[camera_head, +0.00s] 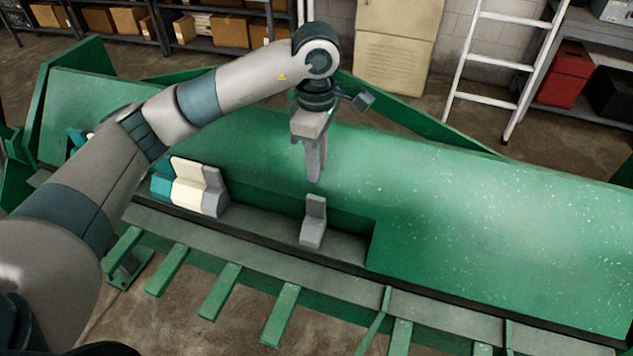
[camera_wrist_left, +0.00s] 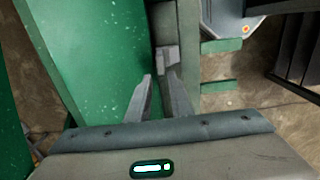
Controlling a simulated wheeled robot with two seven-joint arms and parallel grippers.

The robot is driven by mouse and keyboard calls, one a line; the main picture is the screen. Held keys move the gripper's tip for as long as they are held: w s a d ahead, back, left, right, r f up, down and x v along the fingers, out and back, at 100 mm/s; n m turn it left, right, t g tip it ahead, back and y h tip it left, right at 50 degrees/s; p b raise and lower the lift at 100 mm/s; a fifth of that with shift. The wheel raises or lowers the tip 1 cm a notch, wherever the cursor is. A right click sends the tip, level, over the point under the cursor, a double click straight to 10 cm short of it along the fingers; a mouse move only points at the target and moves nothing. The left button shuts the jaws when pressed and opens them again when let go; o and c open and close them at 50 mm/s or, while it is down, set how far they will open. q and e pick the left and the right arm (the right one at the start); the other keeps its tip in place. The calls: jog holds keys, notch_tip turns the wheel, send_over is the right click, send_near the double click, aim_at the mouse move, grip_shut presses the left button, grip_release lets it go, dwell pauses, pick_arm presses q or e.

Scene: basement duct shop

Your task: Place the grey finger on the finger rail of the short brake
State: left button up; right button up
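A grey finger (camera_head: 313,222) stands upright, apart from the others, on the finger rail (camera_head: 345,245), in the notch of the green short brake (camera_head: 450,215). To its left, a row of fingers stands side by side in the same notch: teal, cream (camera_head: 187,183) and grey (camera_head: 213,192). My left gripper (camera_head: 314,178) hangs just above and behind the lone grey finger, not touching it. In the left wrist view, its two fingertips (camera_wrist_left: 160,80) are apart with nothing between them, and the grey finger (camera_wrist_left: 167,60) shows just beyond them. My right gripper is not in view.
Several green bars (camera_head: 220,290) stick out along the brake's front edge. A white ladder (camera_head: 495,65) and a red box (camera_head: 566,75) are at the back right. Shelves with cardboard boxes (camera_head: 215,30) stand behind. The notch right of the grey finger is bare.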

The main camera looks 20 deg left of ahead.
pick_arm(q)
jog(key=shift+r, duration=0.55)
dwell(1.0)
